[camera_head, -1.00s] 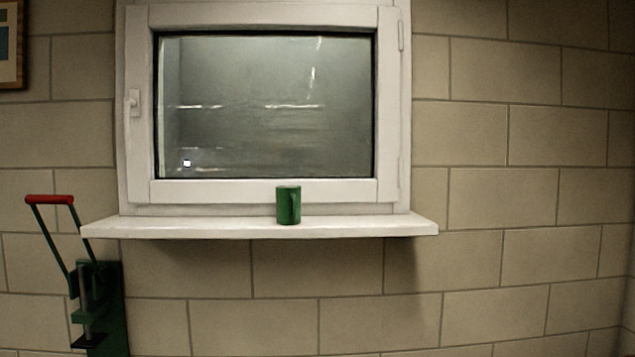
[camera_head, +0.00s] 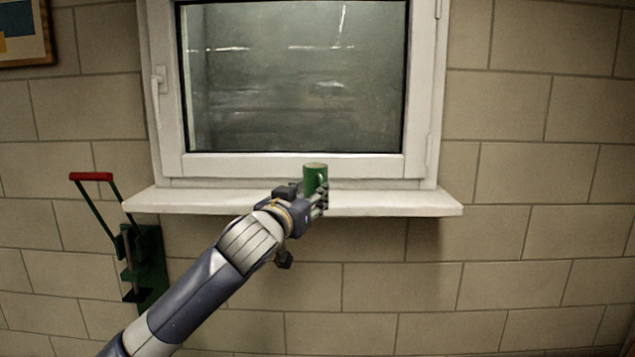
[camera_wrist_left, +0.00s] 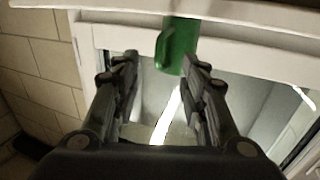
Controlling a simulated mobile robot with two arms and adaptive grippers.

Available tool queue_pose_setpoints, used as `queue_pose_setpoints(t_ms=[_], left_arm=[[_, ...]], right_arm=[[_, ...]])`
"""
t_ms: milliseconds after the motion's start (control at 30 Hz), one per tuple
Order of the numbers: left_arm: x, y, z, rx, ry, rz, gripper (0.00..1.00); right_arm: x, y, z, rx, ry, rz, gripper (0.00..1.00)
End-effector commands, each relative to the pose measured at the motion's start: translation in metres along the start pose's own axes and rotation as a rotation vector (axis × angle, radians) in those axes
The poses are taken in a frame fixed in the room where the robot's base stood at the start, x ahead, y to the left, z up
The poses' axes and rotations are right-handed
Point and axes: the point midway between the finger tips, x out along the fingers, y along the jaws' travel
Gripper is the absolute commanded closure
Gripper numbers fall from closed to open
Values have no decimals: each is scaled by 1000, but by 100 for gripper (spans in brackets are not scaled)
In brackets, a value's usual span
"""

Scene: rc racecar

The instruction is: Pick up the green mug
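The green mug (camera_head: 314,176) stands upright on the white window sill (camera_head: 400,204), in front of the window. My left gripper (camera_head: 320,197) is at the front of the sill, and part of it hides the mug's lower part in the head view. In the left wrist view, the left gripper (camera_wrist_left: 160,72) has its two fingers spread apart. The green mug (camera_wrist_left: 178,46) shows there at the far end of the fingers, close to the right-hand finger; whether they touch I cannot tell. Its handle points left in that view. My right gripper is not in view.
The window frame (camera_head: 290,167) rises right behind the mug. A green device with a red-handled lever (camera_head: 148,265) stands against the wall, left of the sill. A framed picture (camera_head: 22,30) hangs at the upper left. The sill right of the mug is clear.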

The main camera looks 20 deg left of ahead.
Motion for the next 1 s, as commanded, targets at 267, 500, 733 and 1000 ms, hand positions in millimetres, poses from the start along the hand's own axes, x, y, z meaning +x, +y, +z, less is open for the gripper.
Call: queue_pose_setpoints(t_ms=[267, 500, 733, 1000], left_arm=[[17, -1, -2, 0, 0, 0, 60], [48, -3, 1, 0, -1, -1, 60], [60, -2, 3, 1, 1, 1, 60], [60, -2, 4, 1, 1, 1, 76]], right_arm=[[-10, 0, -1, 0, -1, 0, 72], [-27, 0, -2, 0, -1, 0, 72], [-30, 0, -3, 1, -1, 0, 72], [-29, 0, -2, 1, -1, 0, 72]])
